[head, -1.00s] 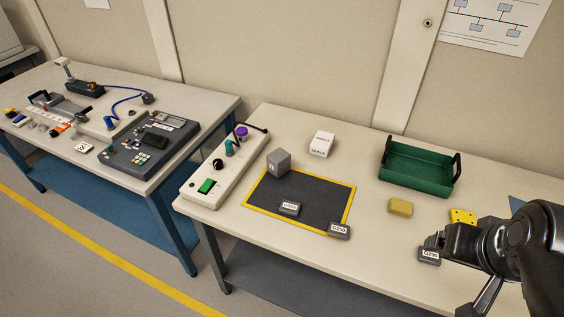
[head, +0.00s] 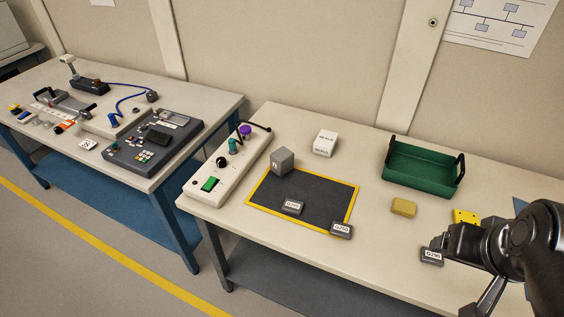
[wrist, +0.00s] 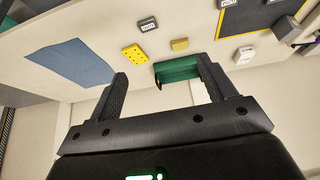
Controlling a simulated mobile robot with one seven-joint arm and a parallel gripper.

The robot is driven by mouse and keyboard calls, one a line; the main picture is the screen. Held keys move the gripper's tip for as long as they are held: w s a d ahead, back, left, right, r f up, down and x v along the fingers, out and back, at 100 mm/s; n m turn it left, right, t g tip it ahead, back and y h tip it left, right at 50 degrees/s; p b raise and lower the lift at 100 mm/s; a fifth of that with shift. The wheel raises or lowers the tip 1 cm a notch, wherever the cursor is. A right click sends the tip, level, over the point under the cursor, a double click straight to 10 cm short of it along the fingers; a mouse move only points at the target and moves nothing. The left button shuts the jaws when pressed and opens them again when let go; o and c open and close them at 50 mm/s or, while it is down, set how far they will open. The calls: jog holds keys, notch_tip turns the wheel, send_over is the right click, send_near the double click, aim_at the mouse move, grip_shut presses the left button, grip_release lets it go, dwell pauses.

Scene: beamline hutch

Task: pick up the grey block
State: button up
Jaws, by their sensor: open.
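The grey block (head: 282,160) is a cube with a small mark on its front face. It sits at the far left corner of the dark mat (head: 315,195) with yellow edging, on the right-hand bench. In the wrist view the block (wrist: 287,28) shows at the upper right. My gripper (head: 440,243) is at the right of the head view, well to the right of the block and apart from it. In the wrist view my gripper (wrist: 162,67) is open, with nothing between its two fingers.
A white box (head: 325,142), yellow block (head: 403,207), yellow holed piece (head: 465,216) and green tray (head: 420,188) stand to the right. A control strip (head: 196,188) with knobs borders the mat's left.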

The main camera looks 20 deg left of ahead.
jog(key=w+a+f+n+h, duration=0.25)
jog(key=w+a+n, duration=0.25)
jog(key=w, duration=0.4)
jog(key=w+a+f+n+h, duration=0.1)
jog(key=w+a+n+h, duration=0.2)
jog(key=w+a+n, duration=0.45)
jog(key=w+a+f+n+h, duration=0.2)
jog(key=w+n, duration=0.2)
jog(key=w, duration=0.7)
jog(key=n+t, duration=1.1)
jog(key=n, duration=0.4)
send_over(275, 158)
jog(key=shift+y, duration=0.35)
notch_tip(275, 158, down, 12)
jog(key=shift+w+d+r, duration=0.1)
jog(key=shift+w+d, duration=0.05)
jog(key=shift+f, duration=0.3)
notch_tip(275, 158, down, 2)
jog(key=shift+f, duration=0.1)
notch_tip(275, 158, down, 4)
jog(key=shift+r, duration=0.1)
jog(key=shift+f+x, duration=0.25)
jog(key=shift+x, duration=0.85)
jog(key=shift+w, duration=0.35)
